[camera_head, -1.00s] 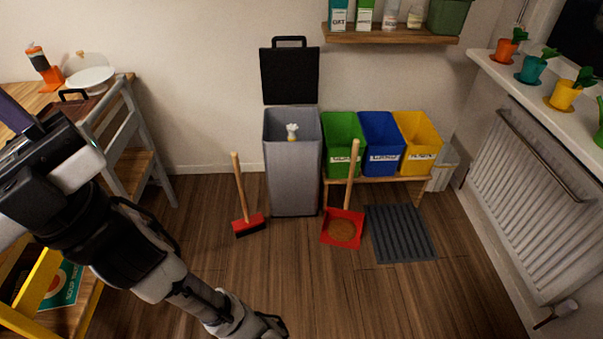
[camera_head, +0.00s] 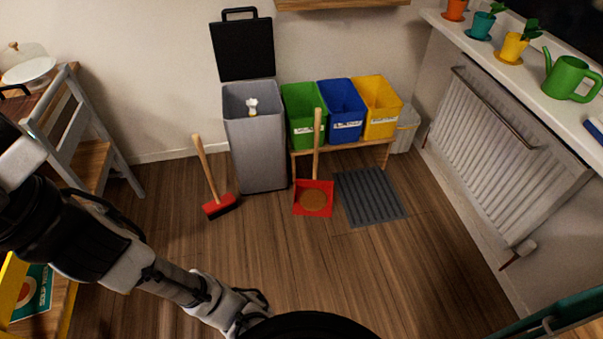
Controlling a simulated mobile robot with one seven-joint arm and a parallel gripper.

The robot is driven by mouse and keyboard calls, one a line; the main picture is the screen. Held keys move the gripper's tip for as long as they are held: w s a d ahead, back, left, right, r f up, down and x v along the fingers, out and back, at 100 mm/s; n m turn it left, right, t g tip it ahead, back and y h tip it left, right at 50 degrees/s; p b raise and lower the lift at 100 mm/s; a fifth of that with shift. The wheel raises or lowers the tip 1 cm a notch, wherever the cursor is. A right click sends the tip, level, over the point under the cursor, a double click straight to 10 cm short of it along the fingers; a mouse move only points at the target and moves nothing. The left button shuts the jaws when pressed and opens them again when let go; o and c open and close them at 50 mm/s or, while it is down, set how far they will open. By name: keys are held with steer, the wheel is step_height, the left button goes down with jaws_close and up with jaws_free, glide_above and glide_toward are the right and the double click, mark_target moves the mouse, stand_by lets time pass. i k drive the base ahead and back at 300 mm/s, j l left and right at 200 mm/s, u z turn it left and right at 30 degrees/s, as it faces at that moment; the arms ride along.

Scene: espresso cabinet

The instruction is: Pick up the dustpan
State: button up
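The red dustpan (camera_head: 326,188) lies on the floor at the middle of the view. Its long wooden handle stands nearly upright in front of the green bin, with a brown pile in the pan. My arm comes in from the left and reaches the bottom edge, well nearer to me than the dustpan. My gripper's fingers are not in view, and nothing of mine touches the dustpan.
A red-headed broom (camera_head: 221,206) leans left of the grey open-lidded bin (camera_head: 258,155). Green (camera_head: 304,115), blue (camera_head: 342,110) and yellow (camera_head: 382,105) bins sit on a low bench. A grey mat (camera_head: 370,197) lies right of the dustpan. The floor in front is clear.

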mark_target(313, 197)
steer(key=i+j+z, duration=0.1)
steer(key=i+j, duration=0.15)
steer(key=i, duration=0.15)
steer(key=i+j+z, duration=0.1)
steer(key=i+j, duration=0.2)
steer(key=i+l+z, duration=0.15)
steer(key=i, duration=0.4)
steer(key=i+l+z, duration=0.1)
steer(key=i+l, duration=0.15)
steer(key=i, duration=0.3)
steer(key=i+l, duration=0.2)
steer(key=i+l+z, duration=0.1)
steer(key=i, duration=0.35)
steer(key=l, duration=0.1)
